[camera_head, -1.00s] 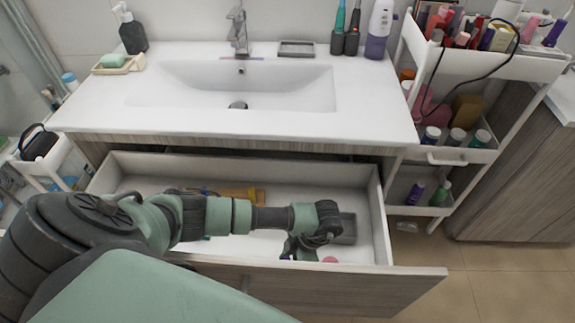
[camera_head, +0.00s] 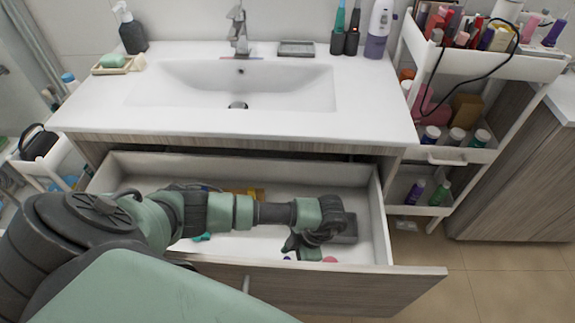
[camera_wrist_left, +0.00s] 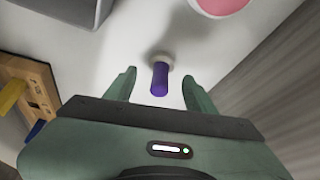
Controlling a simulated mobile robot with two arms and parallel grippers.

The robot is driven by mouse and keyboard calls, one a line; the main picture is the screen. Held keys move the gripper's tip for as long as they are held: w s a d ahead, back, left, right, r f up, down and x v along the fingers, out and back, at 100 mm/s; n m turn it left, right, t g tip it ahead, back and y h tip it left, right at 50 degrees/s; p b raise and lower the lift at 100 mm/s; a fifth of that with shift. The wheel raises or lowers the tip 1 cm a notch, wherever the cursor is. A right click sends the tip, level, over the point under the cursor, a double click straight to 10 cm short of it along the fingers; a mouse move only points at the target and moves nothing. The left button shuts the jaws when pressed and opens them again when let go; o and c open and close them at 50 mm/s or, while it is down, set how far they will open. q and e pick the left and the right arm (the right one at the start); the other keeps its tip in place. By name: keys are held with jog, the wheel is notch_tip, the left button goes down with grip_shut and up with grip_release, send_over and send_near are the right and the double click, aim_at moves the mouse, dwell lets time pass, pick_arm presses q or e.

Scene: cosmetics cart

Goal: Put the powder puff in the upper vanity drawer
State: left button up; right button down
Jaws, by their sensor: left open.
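The upper vanity drawer (camera_head: 375,215) is pulled open below the sink. My left gripper (camera_head: 302,247) is inside it, open, its fingers pointing down. In the left wrist view the two fingertips (camera_wrist_left: 158,82) are on either side of a small purple item with a pale end (camera_wrist_left: 160,78), and do not close on it. A pink round thing with a white rim (camera_wrist_left: 222,4) lies beside it on the drawer floor and also shows in the head view (camera_head: 330,260). It may be the powder puff; I cannot be sure.
A grey tray (camera_head: 348,229) lies at the drawer's right. A tan wooden box (camera_wrist_left: 28,82) is to its left. My arm hides part of the drawer. A white cart (camera_head: 445,155) with cosmetics stands to the right. The counter (camera_head: 90,108) is mostly clear in front.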

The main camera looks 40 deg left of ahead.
pick_arm(q)
jog(key=v, duration=1)
jog(key=shift+r, duration=0.1)
